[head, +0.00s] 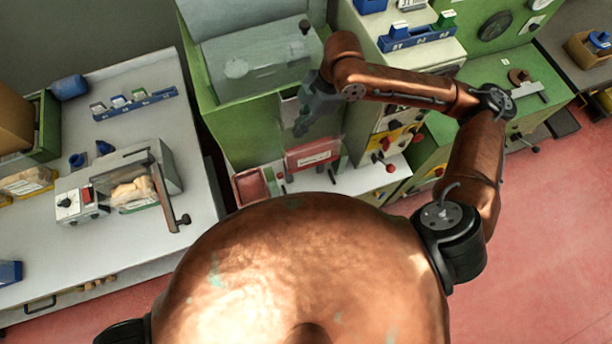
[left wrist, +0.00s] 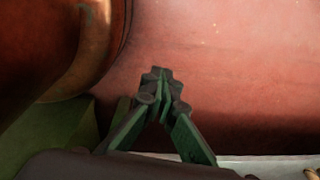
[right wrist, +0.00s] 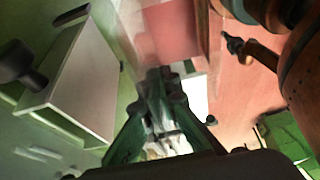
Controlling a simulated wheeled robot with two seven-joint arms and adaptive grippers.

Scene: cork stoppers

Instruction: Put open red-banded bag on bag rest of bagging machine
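My right gripper (head: 302,128) is in front of the green machine in the middle, which appears to be the bagging machine (head: 245,130). In the right wrist view its fingers (right wrist: 163,78) are close together, apparently pinching the clear film of the red-banded bag. The bag's red band with a white label (head: 313,155) shows below the gripper, above a pale shelf (head: 345,182) on the machine; the red also shows in the right wrist view (right wrist: 172,30). Whether the bag touches the shelf is unclear. My left gripper (left wrist: 160,76) is shut and empty over the red floor, outside the head view.
A red tray (head: 250,187) sits left of the bag. A sealer-like device (head: 70,205) with a clear bag of corks (head: 132,190) stands on the left bench (head: 190,150). Knobs and levers (head: 390,168) stick out right of the bag. Red floor (head: 540,230) is open at right.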

